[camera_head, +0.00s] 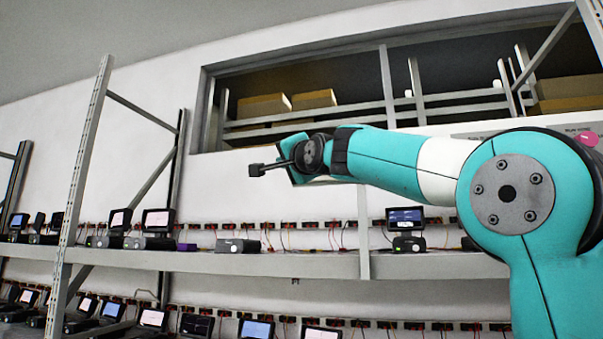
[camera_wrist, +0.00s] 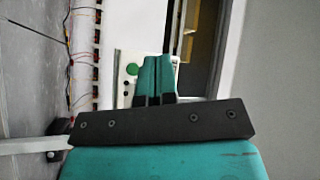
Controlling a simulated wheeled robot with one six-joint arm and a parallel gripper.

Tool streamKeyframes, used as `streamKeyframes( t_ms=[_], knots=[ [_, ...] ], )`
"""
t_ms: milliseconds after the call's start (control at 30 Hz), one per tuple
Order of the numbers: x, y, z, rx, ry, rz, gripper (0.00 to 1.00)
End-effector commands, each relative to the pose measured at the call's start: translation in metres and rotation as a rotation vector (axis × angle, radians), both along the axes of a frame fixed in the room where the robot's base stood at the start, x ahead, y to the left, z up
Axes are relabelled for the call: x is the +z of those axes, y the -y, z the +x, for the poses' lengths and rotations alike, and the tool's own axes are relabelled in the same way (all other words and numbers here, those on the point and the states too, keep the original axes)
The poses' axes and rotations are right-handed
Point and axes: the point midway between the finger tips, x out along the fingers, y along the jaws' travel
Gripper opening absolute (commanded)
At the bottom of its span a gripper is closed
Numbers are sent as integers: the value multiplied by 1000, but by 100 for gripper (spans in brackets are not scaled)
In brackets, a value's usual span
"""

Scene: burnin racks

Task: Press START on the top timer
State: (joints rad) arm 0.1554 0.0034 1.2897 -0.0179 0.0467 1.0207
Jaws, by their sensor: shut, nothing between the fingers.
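In the wrist view, a pale panel (camera_wrist: 121,60) on the wall carries a round green button (camera_wrist: 132,69) and small dark knobs or buttons below it. Any lettering is too small to read, so I cannot tell whether this is the top timer or which button is START. My gripper (camera_wrist: 157,58) is shut and empty, its two teal fingers together. The fingers appear just right of the green button and cover part of the panel; I see no clear contact. In the head view my arm reaches left above the shelf, and its fingertips cannot be made out.
In the head view, a long grey shelf (camera_head: 290,265) holds several small devices with screens. A rack upright (camera_head: 83,165) stands at left. Cardboard boxes (camera_head: 264,106) sit in a wall recess.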

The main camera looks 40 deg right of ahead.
Motion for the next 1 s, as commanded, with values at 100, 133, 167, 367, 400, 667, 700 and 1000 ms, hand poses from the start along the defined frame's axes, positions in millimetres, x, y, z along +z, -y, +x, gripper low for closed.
streamKeyframes(
  t_ms=[100,133,167,367,400,667,700,1000],
  knots=[
    [0,0,0,1,-1,-1,0],
    [0,0,0,1,-1,-1,0],
    [0,0,1,1,-2,-1,0],
    [2,12,10,-1,-3,-2,0],
    [2,16,13,-2,-4,-2,0],
    [3,46,36,-2,-4,-1,0],
    [3,50,39,-1,-3,-1,0],
    [0,67,53,2,-3,-2,0]
  ],
)
